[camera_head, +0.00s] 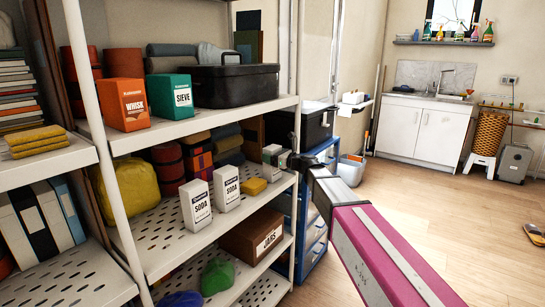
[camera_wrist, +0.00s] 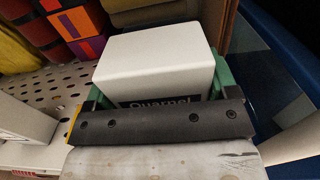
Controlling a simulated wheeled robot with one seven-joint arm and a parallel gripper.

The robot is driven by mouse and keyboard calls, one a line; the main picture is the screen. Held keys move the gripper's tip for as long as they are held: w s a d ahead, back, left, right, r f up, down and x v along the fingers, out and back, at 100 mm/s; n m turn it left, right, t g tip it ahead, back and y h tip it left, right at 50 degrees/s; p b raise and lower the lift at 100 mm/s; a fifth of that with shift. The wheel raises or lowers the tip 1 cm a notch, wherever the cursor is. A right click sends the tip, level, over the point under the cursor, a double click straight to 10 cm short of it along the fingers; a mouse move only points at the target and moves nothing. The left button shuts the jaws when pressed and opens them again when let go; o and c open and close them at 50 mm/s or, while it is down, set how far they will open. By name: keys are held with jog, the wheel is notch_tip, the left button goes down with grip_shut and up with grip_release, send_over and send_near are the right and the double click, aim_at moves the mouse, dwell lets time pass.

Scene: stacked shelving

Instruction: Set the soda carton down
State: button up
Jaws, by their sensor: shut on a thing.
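My gripper (camera_head: 284,160) is shut on a white soda carton (camera_head: 271,157) at the right end of the middle shelf (camera_head: 165,240). In the wrist view the held carton (camera_wrist: 155,62) sits between the green fingers, its top facing the camera and its front label partly hidden by the dark gripper bar (camera_wrist: 155,123). It looks upright, at or just above the shelf; I cannot tell whether its base touches. Two more white soda cartons, a left one (camera_head: 196,205) and a right one (camera_head: 226,188), stand upright to its left.
Red-and-orange boxes (camera_head: 199,158) and rolled cloths stand behind. A black case (camera_head: 236,86) is on the shelf above, a brown box (camera_head: 252,237) below. A blue drawer unit (camera_head: 314,248) stands close right.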

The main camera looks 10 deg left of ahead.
jog(key=o, duration=1)
